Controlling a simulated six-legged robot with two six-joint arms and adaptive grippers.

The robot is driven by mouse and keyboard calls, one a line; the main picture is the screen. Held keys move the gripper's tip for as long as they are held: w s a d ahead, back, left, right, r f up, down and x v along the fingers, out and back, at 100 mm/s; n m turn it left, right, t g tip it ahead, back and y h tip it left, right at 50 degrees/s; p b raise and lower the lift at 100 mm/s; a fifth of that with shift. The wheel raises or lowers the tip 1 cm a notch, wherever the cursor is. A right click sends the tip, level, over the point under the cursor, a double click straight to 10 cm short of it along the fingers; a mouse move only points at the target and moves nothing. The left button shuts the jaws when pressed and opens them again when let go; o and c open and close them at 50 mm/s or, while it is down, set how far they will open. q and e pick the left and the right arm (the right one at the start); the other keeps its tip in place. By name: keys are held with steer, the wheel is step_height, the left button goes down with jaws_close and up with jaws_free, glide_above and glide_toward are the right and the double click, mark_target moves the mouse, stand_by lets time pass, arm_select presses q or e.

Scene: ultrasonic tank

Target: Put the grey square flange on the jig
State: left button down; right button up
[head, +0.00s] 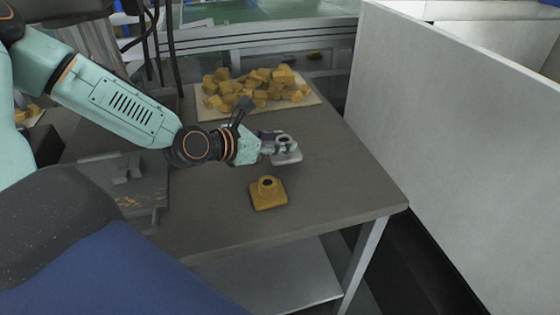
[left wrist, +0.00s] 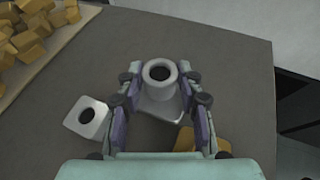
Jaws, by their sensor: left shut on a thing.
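My left gripper (head: 280,147) is shut on the grey square flange (head: 288,157), above the table. A yellow square piece with a raised round collar and dark top opening (head: 267,193) sits nearer the table's front. The fingers partly hide it in the left wrist view (left wrist: 186,139). A pale square piece with a dark round opening (left wrist: 88,117) lies left of the fingers there. I cannot tell which piece is the jig. My right gripper is not in view.
A pale tray (head: 208,113) heaped with yellow blocks (head: 255,87) stands at the back of the table (head: 330,187). A dark tray (head: 100,177) with grey pieces lies at left. A white partition (head: 450,140) rises at right. The table's right front is bare.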

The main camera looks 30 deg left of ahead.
mark_target(270, 156)
arm_select(q)
steer(key=f, duration=0.1)
steer(key=f+b, duration=0.1)
steer(key=f, duration=0.1)
steer(key=shift+a+f+b, duration=0.2)
steer(key=shift+a+b, duration=0.05)
steer(key=shift+b, duration=0.1)
steer(key=shift+f, duration=0.3)
steer(key=shift+d, duration=0.2)
steer(key=shift+w, duration=0.1)
steer(key=shift+a, duration=0.1)
steer(key=shift+f+b, duration=0.2)
steer(key=shift+b, duration=0.2)
steer(key=c, duration=0.9)
jaws_free()
steer(key=shift+o, duration=0.2)
